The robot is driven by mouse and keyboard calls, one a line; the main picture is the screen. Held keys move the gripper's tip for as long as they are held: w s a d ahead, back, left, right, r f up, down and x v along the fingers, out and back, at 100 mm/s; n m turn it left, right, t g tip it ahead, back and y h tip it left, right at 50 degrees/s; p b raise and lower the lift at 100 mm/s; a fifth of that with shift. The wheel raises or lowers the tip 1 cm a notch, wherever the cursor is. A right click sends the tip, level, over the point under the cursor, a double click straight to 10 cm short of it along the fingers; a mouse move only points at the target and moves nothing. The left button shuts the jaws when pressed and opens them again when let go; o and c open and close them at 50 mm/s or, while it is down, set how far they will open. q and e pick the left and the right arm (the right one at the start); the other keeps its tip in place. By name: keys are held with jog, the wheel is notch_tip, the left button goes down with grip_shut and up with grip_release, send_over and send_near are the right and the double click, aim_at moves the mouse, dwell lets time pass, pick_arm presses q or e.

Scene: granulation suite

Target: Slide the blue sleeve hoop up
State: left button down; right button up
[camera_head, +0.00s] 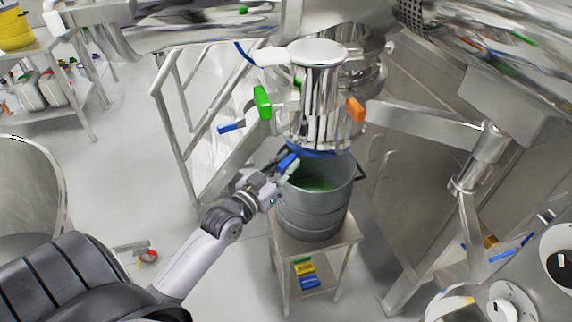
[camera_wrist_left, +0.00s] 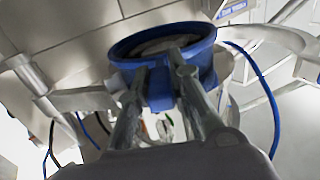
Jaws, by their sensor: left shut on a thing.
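The blue sleeve hoop (camera_head: 322,154) rings the lower end of a shiny steel outlet, just above the steel drum (camera_head: 313,212). Most of its far side is hidden in the head view. In the left wrist view the hoop (camera_wrist_left: 205,58) is a wide blue ring with a tab between my fingers. My left gripper (camera_head: 287,170) is at the hoop's left side, above the drum's rim. It is shut on the hoop's blue tab, as the left wrist view (camera_wrist_left: 162,80) shows. My right gripper is not in view.
The drum, with green material inside, stands on a small steel table (camera_head: 284,246). A green clamp handle (camera_head: 262,103) and an orange one (camera_head: 355,109) flank the outlet. Steel stair rails (camera_head: 176,120) stand behind to the left. Open grey floor (camera_head: 110,190) lies to the left.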

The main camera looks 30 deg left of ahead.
pick_arm(q)
jog(key=shift+w+r+p, duration=0.1)
jog(key=shift+r+p, duration=0.25)
jog(key=shift+r, duration=0.7)
jog(key=c, duration=1.8)
grip_release()
jog(key=shift+c, duration=0.2)
jog(key=o, duration=0.4)
jog(key=shift+c, duration=0.2)
jog(key=shift+f, duration=0.2)
jog(key=shift+f, duration=0.1)
jog(key=shift+s, duration=0.5)
jog(key=s, duration=1.1)
jog(key=shift+a, duration=0.25)
